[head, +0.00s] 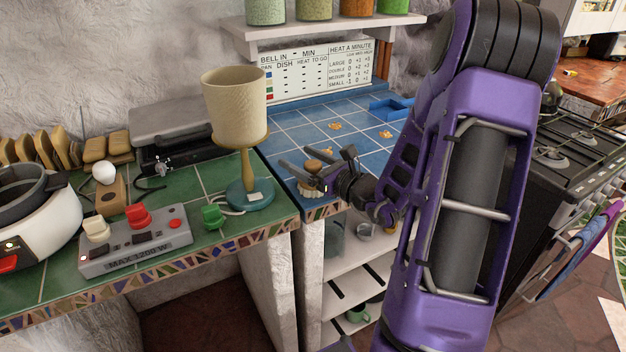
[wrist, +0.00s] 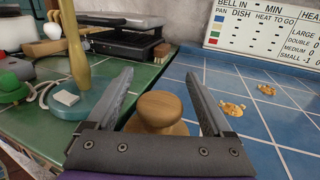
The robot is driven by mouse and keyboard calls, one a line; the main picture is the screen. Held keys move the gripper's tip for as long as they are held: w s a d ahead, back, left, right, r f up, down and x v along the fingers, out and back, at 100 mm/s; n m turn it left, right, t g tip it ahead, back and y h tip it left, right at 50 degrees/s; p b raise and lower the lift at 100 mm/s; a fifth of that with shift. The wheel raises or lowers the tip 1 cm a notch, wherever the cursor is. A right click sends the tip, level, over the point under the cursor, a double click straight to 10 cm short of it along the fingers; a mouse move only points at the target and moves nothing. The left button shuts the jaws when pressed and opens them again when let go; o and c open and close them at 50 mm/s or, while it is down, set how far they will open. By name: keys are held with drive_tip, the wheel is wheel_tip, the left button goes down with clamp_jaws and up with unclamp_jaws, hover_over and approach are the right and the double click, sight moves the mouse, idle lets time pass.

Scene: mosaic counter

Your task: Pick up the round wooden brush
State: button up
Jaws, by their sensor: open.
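The round wooden brush (wrist: 160,108) stands on the blue tiled counter, with its knob handle up. In the wrist view it lies between the two open fingers of my gripper (wrist: 160,95), and its lower part is partly hidden behind the gripper's body. In the head view the brush (head: 311,167) shows at the front left corner of the blue counter, with pale bristles below. My gripper (head: 306,172) is open there, with its fingers around the brush's knob. I cannot tell whether the fingers touch it.
A lamp (head: 236,105) with a teal base stands close left on the green counter. Brown crumb-like pieces (wrist: 232,108) lie on the blue tiles.

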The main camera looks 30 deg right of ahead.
clamp_jaws()
idle(0.3)
wheel_tip(320, 180, up, 10)
drive_tip(key=p, duration=0.2)
drive_tip(key=shift+p, duration=0.3)
drive_tip(key=c, duration=0.7)
unclamp_jaws()
drive_tip(key=c, duration=0.5)
wheel_tip(320, 180, up, 7)
drive_tip(key=p, duration=0.5)
drive_tip(key=shift+f, duration=0.1)
